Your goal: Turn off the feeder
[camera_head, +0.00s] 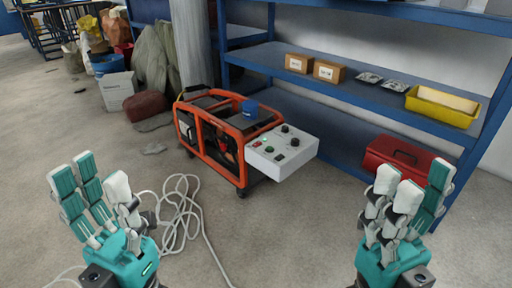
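An orange-framed machine (205,145) on small wheels stands on the floor in the middle of the head view; it is the likely feeder. A white control box (283,152) at its right side carries several dark knobs and a small green light or button. A blue cap-like part (249,108) is on top of the machine. My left gripper (94,182) is at the lower left, fingers raised and spread, empty, well apart from the machine. My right gripper (413,183) is at the lower right, fingers raised and empty, apart from the control box.
A white cable (178,215) lies coiled on the floor between my grippers. Blue shelving (350,93) behind holds cardboard boxes (314,68) and a yellow bin (441,106). A red toolbox (402,158) sits low at the right. Floor before the control box is clear.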

